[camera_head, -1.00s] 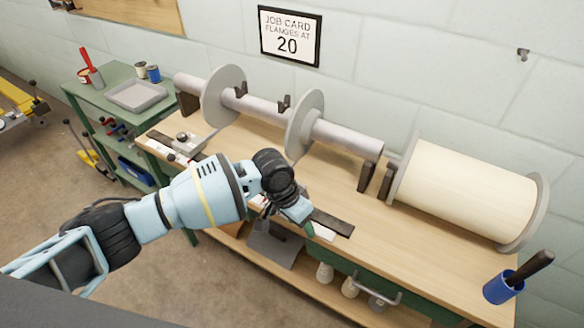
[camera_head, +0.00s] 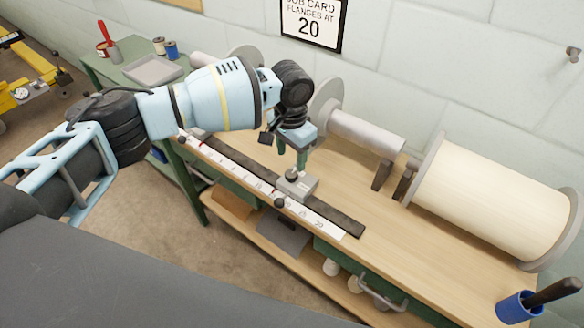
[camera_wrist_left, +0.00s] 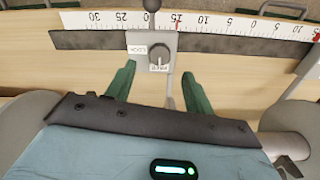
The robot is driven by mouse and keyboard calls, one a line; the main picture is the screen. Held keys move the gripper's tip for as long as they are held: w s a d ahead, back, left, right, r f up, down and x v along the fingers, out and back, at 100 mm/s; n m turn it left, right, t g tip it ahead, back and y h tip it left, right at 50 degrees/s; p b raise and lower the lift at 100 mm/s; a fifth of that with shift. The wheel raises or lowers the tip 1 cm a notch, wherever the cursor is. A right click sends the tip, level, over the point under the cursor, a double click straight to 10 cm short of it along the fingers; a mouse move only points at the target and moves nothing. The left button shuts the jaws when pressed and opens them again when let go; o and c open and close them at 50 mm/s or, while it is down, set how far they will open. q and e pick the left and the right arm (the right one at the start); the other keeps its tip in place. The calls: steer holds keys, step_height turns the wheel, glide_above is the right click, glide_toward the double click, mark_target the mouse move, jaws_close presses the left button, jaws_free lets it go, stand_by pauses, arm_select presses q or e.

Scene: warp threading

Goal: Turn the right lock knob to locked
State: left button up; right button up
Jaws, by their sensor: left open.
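The right lock knob (camera_wrist_left: 159,52) is a round dark knob on a small grey slider block (camera_head: 299,187) that sits on the ruled rail. In the left wrist view it has a LOCK label (camera_wrist_left: 138,49) to its left and another small label just below it. I cannot tell for sure which way its pointer faces. My left gripper (camera_head: 302,160) is open, with green fingers pointing down over the block. In the left wrist view the gripper (camera_wrist_left: 158,75) has the knob between the lines of its fingers, gripping nothing. My right gripper is not in view.
A white ruler (camera_head: 231,168) and dark rail (camera_head: 335,216) run along the bench front. Behind stand a flanged roller (camera_head: 366,131) and dark bracket posts (camera_head: 382,175). A large cream spool (camera_head: 495,195) lies right. A blue cup (camera_head: 515,306) stands at the right corner. Bench space right of the rail is clear.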

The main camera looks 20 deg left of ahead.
mark_target(291, 173)
arm_select(q)
step_height(291, 173, down, 5)
steer(key=shift+f, duration=0.45)
steer(key=c, duration=1)
